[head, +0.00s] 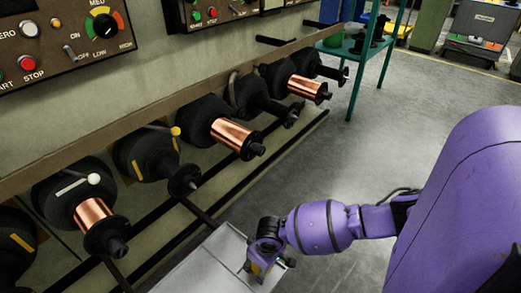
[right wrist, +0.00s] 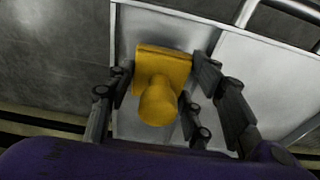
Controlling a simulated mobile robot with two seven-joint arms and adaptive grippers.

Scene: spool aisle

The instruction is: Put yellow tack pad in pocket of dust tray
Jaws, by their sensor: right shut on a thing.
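The yellow tack pad (right wrist: 160,70), a square block with a rounded knob, is between the fingers of my right gripper (right wrist: 165,78) in the right wrist view. The gripper is shut on it. In the head view my right gripper (head: 266,262) is at the lower middle, over the right part of the grey dust tray (head: 205,265), and mostly hides the pad. The wrist view shows the tray's pale rim (right wrist: 113,45) and the pad over one pocket, left of a divider. Whether the pad touches the pocket floor I cannot tell. My left gripper is not in view.
A rack of black spools, some with copper wire (head: 232,134), runs along the wall left of the tray. Control panels (head: 70,40) hang above it. A green stand (head: 362,50) is at the back. The grey floor (head: 335,165) between is clear.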

